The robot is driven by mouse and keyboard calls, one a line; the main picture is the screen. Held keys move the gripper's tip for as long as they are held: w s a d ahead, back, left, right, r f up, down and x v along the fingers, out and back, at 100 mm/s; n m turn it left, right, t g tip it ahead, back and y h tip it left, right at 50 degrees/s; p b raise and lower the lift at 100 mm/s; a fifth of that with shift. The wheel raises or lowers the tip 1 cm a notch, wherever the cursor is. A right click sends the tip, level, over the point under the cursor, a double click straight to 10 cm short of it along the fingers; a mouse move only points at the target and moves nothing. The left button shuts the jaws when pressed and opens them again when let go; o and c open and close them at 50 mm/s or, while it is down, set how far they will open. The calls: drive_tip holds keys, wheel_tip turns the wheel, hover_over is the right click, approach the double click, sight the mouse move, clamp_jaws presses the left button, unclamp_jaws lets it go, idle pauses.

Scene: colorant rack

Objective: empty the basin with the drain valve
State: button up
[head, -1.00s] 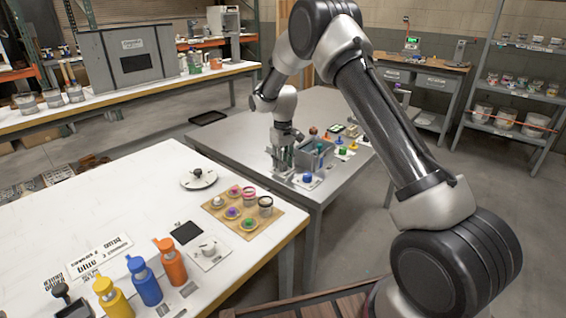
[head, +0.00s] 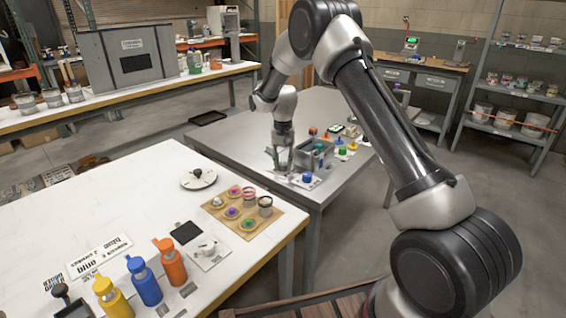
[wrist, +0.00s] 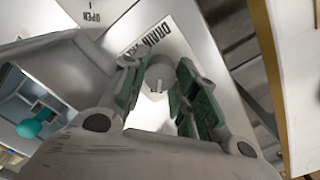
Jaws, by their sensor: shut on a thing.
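The grey basin (head: 326,166) stands on the grey metal table, with a teal thing (wrist: 38,122) inside it. My gripper (head: 282,160) is just left of the basin, low over the table. In the wrist view, the drain valve (wrist: 158,72) is a round grey knob between the green-padded fingers of my gripper (wrist: 160,95). The fingers are shut on it. The lower part of the valve is partly hidden, and the basin's liquid level cannot be told.
A blue-topped piece (head: 307,178) stands in front of the basin, and several small coloured pieces (head: 342,150) stand to its right. The white bench (head: 120,205) in front holds bottles and a tray of cups. The metal table's left end is clear.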

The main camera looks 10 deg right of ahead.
sight(283, 163)
idle(0.3)
drive_tip(key=o, duration=1)
wheel_tip(283, 163, up, 12)
drive_tip(key=shift+r, duration=0.1)
